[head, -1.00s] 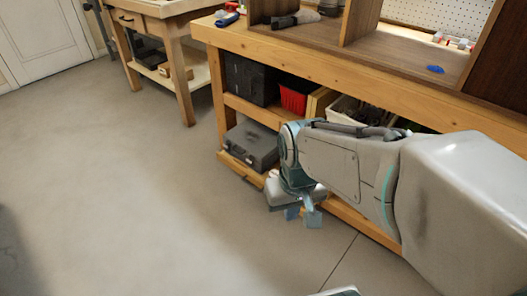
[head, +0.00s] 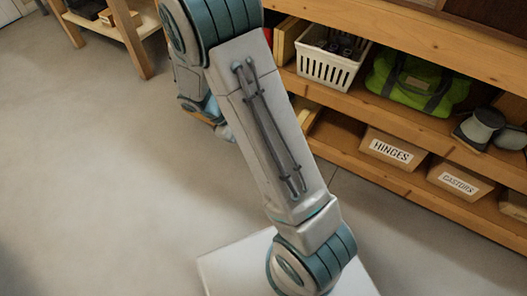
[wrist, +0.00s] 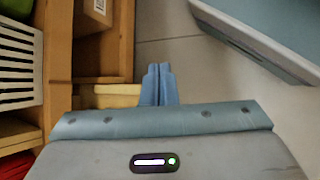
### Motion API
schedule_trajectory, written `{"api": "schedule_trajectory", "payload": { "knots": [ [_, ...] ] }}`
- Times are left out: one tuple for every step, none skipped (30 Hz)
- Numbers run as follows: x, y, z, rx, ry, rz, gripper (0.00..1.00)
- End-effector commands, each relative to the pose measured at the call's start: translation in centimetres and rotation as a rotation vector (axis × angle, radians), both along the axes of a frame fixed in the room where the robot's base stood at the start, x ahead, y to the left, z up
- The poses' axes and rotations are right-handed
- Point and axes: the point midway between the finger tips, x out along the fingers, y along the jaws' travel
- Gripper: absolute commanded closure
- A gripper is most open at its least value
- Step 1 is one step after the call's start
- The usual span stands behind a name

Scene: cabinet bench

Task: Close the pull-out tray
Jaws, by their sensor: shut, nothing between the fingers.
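I cannot make out the pull-out tray for certain. A pale wooden piece (wrist: 108,97) sticks out low at the shelf front in the wrist view and may be part of it. My gripper (wrist: 157,85) is shut and empty, its blue fingertips just right of that piece; I cannot tell whether they touch it. In the head view my arm hides the fingertips and much of the bench's lower left.
The wooden bench (head: 400,48) holds a white basket (head: 332,68), a green bag (head: 416,82), a hinges box (head: 391,150) and a casters box (head: 459,180). A wooden side table (head: 131,38) stands at upper left. The grey floor (head: 80,170) at left is clear.

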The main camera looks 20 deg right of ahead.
Motion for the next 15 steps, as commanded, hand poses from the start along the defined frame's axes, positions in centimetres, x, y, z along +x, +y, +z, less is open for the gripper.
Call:
{"api": "schedule_trajectory", "payload": {
  "knots": [
    [0.7, 0.0, -1.9, -0.044, 0.038, 0.044, 1.0],
    [1.1, 0.0, -2.8, -0.07, 0.056, 0.069, 1.0],
    [1.7, 0.0, -3.9, -0.104, 0.078, 0.106, 1.0],
    [2.1, -0.1, -4.8, -0.129, 0.095, 0.133, 1.0],
    [2.5, -0.1, -5.7, -0.156, 0.111, 0.162, 1.0],
    [3.0, -0.1, -6.9, -0.192, 0.134, 0.199, 1.0],
    [3.4, -0.2, -7.8, -0.218, 0.15, 0.226, 1.0],
    [3.7, -0.1, -8.7, -0.244, 0.165, 0.255, 1.0],
    [4.2, -0.1, -10.0, -0.279, 0.185, 0.294, 1.0],
    [4.5, -0.1, -11.0, -0.306, 0.201, 0.324, 1.0],
    [4.9, -0.1, -11.9, -0.333, 0.215, 0.354, 1.0],
    [5.3, -0.1, -13.2, -0.368, 0.234, 0.395, 1.0],
    [5.6, 0.0, -14.1, -0.395, 0.248, 0.427, 1.0],
    [5.8, 0.0, -15.1, -0.42, 0.263, 0.457, 1.0],
    [6.2, 0.1, -16.5, -0.456, 0.28, 0.501, 1.0]
  ]
}}
